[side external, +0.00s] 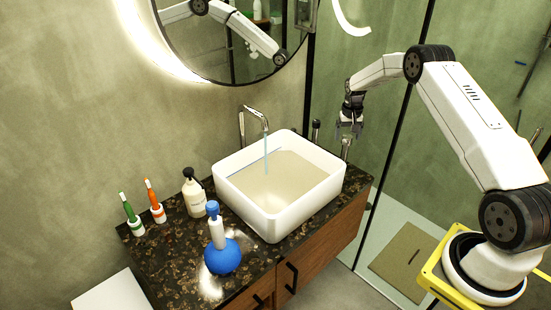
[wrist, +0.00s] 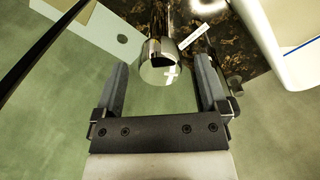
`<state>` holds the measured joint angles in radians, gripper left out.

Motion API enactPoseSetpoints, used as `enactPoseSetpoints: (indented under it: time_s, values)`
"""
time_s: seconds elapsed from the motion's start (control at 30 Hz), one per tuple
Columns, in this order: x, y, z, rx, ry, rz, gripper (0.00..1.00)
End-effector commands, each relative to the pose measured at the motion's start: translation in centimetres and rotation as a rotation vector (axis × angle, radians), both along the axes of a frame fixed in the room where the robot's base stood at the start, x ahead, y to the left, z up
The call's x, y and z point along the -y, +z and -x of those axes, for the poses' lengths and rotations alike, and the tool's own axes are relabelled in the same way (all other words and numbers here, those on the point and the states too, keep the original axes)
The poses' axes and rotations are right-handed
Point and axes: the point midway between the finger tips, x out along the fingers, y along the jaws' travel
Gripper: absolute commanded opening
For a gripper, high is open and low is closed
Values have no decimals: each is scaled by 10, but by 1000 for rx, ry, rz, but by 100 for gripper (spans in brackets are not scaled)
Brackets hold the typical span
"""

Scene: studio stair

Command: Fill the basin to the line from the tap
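The white basin (side external: 325,190) stands on the counter, with a thin blue line (side external: 245,170) along its inner back wall. A chrome tap (side external: 256,115) arches over it, and a pale blue stream of water (side external: 266,157) falls from its spout. How high the water stands against the line is hard to tell. My gripper (side external: 349,130) is right of the basin, above a chrome fitting (side external: 346,149) at the counter's right end. In the wrist view, my gripper (wrist: 161,70) is open, with a round chrome piece (wrist: 160,55) between or just beyond its fingertips. Contact is not clear.
Another dark upright fitting (side external: 316,131) is behind the basin. A glass panel edge (side external: 395,140) is near my arm.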

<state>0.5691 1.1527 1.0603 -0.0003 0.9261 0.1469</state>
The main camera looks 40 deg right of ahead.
Motion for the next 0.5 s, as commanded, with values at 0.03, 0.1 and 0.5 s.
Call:
enactPoseSetpoints:
  time_s: [0.03, 0.1, 0.5]
  values:
    - [0, 0, 0, -1, 0, -1, 92]
    - [0, 0, 0, -1, 0, -1, 92]
    - [0, 13, 0, 0, 0, 0, 92]
